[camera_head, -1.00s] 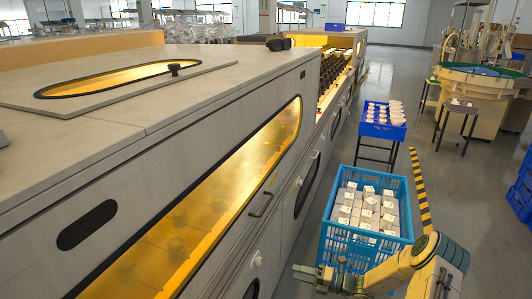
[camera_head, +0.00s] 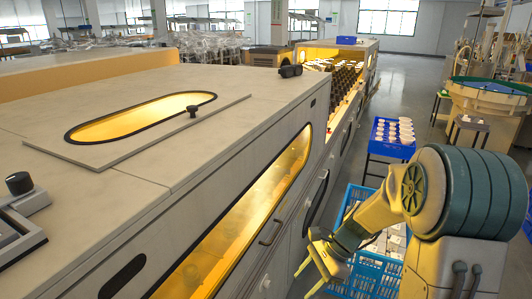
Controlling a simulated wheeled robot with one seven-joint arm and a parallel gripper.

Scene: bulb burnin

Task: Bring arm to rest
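My arm (camera_head: 440,195) reaches in from the lower right, folded, with its large dark-banded joint close to the camera. My gripper (camera_head: 312,268) hangs at its end, low beside the machine's side wall and over the near left part of the blue crate. Its two fingers look spread apart, with nothing visible between them. My arm hides much of the crate.
The long grey machine (camera_head: 130,125) with yellow-lit windows fills the left. A blue crate (camera_head: 368,280) of white boxes stands under my arm. A blue tray (camera_head: 390,150) of white pieces stands on a stand beyond. Grey floor (camera_head: 405,85) is clear further back.

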